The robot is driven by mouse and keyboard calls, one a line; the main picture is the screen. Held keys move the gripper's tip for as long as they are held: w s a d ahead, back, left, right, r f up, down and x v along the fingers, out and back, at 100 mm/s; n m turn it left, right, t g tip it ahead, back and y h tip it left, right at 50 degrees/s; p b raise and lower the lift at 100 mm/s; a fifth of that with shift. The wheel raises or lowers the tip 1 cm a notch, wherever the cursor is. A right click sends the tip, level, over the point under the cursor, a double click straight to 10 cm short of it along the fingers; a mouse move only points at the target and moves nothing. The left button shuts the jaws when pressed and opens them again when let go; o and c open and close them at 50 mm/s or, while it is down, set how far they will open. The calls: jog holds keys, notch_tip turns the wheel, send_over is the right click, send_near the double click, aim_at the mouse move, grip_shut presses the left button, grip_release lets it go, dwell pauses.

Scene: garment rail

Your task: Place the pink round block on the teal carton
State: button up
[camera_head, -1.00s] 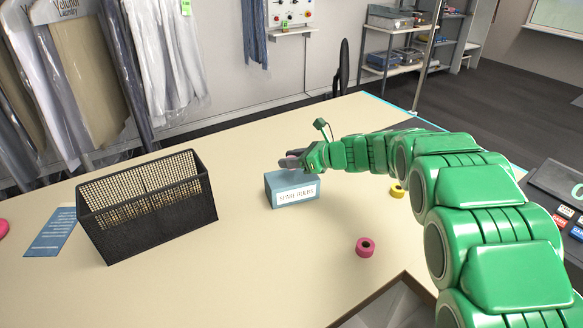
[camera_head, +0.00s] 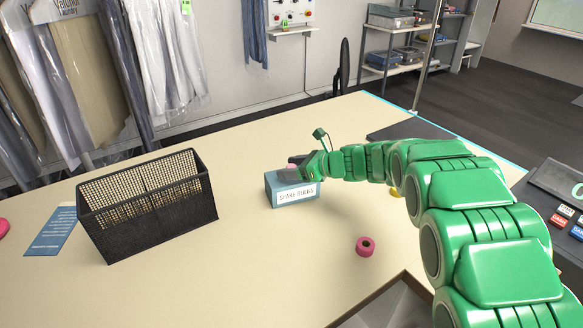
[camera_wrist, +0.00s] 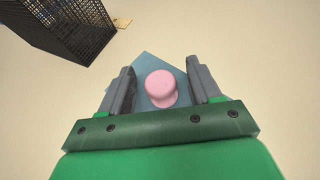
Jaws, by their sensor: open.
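The teal carton (camera_head: 272,190) stands on the table right of the black basket, with a white label on its front. In the wrist view its top (camera_wrist: 146,63) lies below the gripper. The pink round block (camera_wrist: 161,87) is between the two fingers and over the carton's top, with a gap on each side. Only a bit of pink shows in the head view (camera_head: 292,166). My gripper (camera_wrist: 160,84) is open around the block, low over the carton. Whether the block's underside touches the carton is hidden.
A black mesh basket (camera_head: 160,222) stands left of the carton. A dark pink ring (camera_head: 366,246) lies in front and a yellow one (camera_head: 395,192) is partly behind my arm. A blue card (camera_head: 52,232) lies at the left. The table (camera_head: 250,270) around the carton is clear.

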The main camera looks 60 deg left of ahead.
jog(key=shift+d+r, duration=0.1)
jog(key=shift+r, duration=0.1)
jog(key=v, duration=1.2)
jog(key=shift+w, duration=0.1)
